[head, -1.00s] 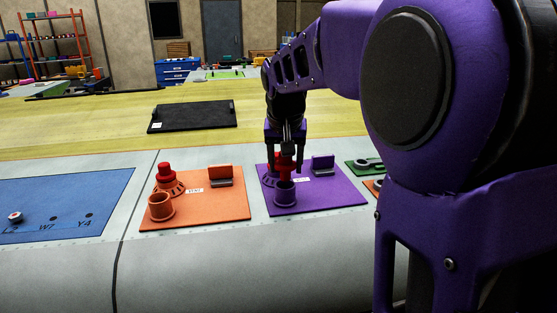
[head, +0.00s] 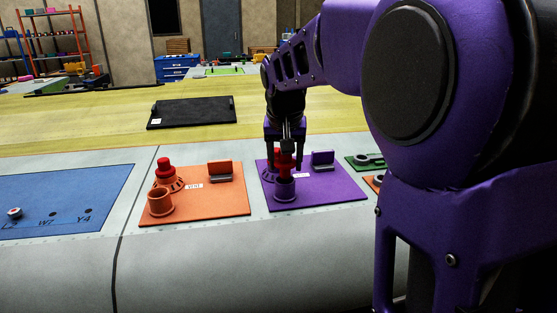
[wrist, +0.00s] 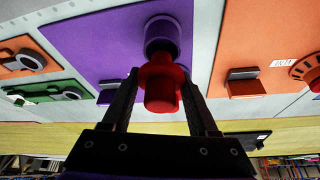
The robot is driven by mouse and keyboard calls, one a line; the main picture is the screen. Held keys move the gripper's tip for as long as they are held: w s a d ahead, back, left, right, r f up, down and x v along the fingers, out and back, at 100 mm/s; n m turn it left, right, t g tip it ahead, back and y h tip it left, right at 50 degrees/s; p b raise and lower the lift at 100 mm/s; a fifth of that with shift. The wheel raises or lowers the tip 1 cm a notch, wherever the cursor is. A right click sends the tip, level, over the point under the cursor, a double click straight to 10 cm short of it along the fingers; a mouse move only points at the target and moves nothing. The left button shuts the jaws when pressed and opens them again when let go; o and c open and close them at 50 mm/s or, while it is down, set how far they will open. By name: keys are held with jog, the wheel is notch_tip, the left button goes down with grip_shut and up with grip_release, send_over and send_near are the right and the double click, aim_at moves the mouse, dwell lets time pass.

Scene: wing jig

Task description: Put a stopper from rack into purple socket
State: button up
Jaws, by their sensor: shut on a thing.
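My gripper (head: 286,150) points down over the purple board and is shut on a red stopper (head: 287,168). In the wrist view the stopper (wrist: 160,90) sits upright between the fingertips (wrist: 161,77). The purple socket (head: 285,191) is an open-topped cup directly below it. The stopper's lower end meets the socket's mouth in the head view; how deep it sits is hidden. The socket (wrist: 162,36) also shows in the wrist view, in line with the stopper. The purple rack (head: 267,176) stands just behind and left, with more red partly hidden behind my gripper.
A purple bracket (head: 322,160) stands right of my gripper on the purple board (head: 335,193). An orange board (head: 225,206) to the left holds an orange socket (head: 160,203), a red stopper on a rack, and a bracket. A black tray (head: 192,112) lies farther back.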

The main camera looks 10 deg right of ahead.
aim_at(285, 174)
jog(key=shift+f, duration=0.1)
jog(key=shift+f+b, duration=0.4)
jog(key=shift+f, duration=0.05)
jog(key=shift+f+b, duration=0.8)
jog(key=shift+f, duration=0.4)
dwell(0.3)
jog(key=o, duration=1.4)
jog(key=shift+r, duration=0.1)
